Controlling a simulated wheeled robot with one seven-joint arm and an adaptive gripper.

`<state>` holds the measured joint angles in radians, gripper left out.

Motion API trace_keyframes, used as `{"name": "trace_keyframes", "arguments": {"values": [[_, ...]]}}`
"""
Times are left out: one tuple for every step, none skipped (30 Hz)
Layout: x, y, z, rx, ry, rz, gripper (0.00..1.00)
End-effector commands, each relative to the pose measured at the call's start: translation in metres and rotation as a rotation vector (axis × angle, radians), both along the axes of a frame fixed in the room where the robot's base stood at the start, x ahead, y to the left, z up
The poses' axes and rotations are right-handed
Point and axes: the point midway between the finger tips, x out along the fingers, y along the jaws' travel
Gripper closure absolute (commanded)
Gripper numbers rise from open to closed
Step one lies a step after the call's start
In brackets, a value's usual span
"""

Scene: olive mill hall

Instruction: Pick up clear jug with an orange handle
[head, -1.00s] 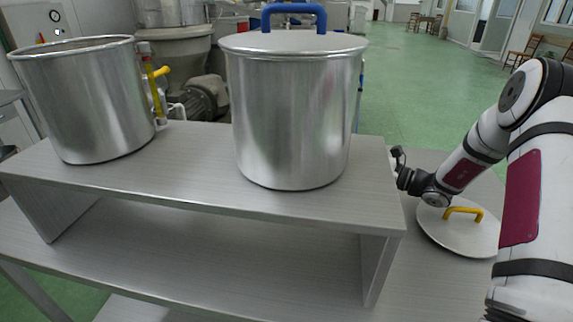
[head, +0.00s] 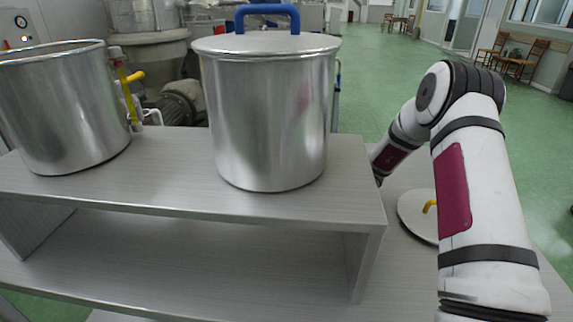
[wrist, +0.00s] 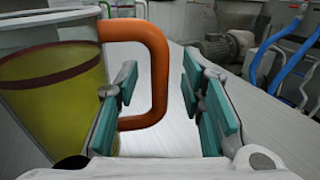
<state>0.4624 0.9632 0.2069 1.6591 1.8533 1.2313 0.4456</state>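The clear jug (wrist: 55,95) stands at the left of the wrist view, holding yellow-green liquid and ringed by a dark red band. Its orange handle (wrist: 158,80) points right. My gripper (wrist: 165,108) is open, with teal finger pads. The left finger reaches into the handle's loop and the right finger is outside it. The handle's upright bar lies between them, with a visible gap to the right finger. In the head view the jug and my gripper are hidden behind the raised shelf (head: 365,190) and the big lidded pot.
The lidded pot (head: 265,125) with a blue handle and an open pot (head: 65,120) stand on the shelf. A round lid (head: 415,218) with a yellow handle lies on the table, partly behind my arm. Blue hoses (wrist: 290,45) and a motor (wrist: 225,45) are in the background.

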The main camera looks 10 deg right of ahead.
Motion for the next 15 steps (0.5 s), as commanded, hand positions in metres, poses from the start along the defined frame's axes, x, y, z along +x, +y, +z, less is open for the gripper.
{"name": "trace_keyframes", "arguments": {"values": [[0.0024,0.0033,-0.0005,0.000,0.000,0.001,0.64],[0.0033,0.0040,-0.0005,0.000,0.001,0.000,0.64],[0.0041,0.0045,-0.0005,0.000,0.001,-0.001,0.64],[0.0044,0.0046,-0.0004,0.000,0.001,-0.001,0.64],[0.0046,0.0046,-0.0004,0.000,0.001,-0.001,0.64],[0.0045,0.0045,-0.0003,0.000,0.001,-0.001,0.64],[0.0044,0.0045,-0.0003,0.000,0.001,-0.001,0.64],[0.0044,0.0045,-0.0003,0.000,0.001,-0.001,0.64],[0.0044,0.0045,-0.0003,0.000,0.001,-0.001,0.64],[0.0043,0.0045,-0.0003,-0.001,0.001,-0.001,0.69],[0.0043,0.0045,-0.0002,0.000,0.000,-0.001,0.75],[0.0042,0.0044,-0.0002,-0.001,0.001,-0.001,0.84],[0.0042,0.0044,-0.0002,0.000,0.000,-0.001,0.91],[0.0042,0.0044,-0.0002,0.000,0.000,-0.001,0.98],[0.0042,0.0045,-0.0002,0.000,0.000,-0.001,1.00]]}}
